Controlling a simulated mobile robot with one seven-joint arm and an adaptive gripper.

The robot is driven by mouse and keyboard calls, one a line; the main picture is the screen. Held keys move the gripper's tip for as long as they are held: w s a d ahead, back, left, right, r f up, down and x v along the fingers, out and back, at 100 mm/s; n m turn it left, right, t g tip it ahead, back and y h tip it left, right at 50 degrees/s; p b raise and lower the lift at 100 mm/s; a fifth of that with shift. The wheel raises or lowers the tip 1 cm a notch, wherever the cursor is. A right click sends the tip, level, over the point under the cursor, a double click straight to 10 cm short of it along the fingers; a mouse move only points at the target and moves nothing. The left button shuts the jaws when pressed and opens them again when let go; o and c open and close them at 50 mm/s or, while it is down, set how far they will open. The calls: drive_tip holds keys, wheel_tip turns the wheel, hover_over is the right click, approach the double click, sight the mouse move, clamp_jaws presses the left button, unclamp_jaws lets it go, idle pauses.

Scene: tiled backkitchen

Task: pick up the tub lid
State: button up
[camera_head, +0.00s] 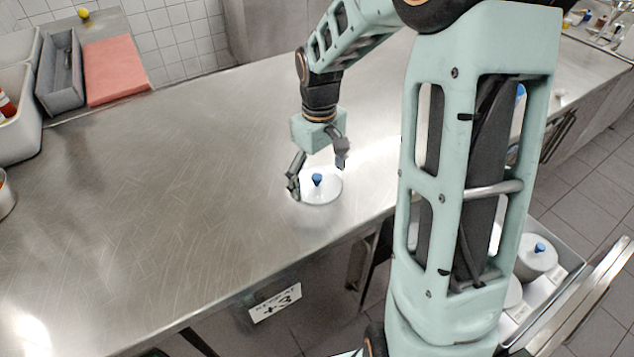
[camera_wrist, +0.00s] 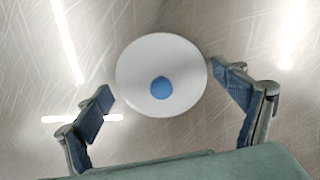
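The tub lid (camera_head: 325,188) is a round white disc with a blue knob (camera_head: 317,180) in its middle. It lies flat on the steel counter in the head view. It also shows in the wrist view (camera_wrist: 140,72), with its blue knob (camera_wrist: 161,88) near the picture's centre. My gripper (camera_head: 318,177) is open above the lid, with its fingers spread to either side of it. In the wrist view my gripper (camera_wrist: 165,95) has one pad left of the lid and one right of it, with nothing between them held.
The steel counter (camera_head: 190,190) is bare around the lid. A red board (camera_head: 113,70), a grey bin (camera_head: 60,75) and white containers (camera_head: 15,125) stand at the far left. An open drawer (camera_head: 570,285) at lower right holds white tubs, one with a blue-knobbed lid (camera_head: 538,252).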

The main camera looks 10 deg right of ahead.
drive_tip(key=shift+s, duration=0.1)
drive_tip(key=c, duration=1.2)
drive_tip(key=shift+s+f, duration=0.1)
drive_tip(key=shift+c, duration=1.4)
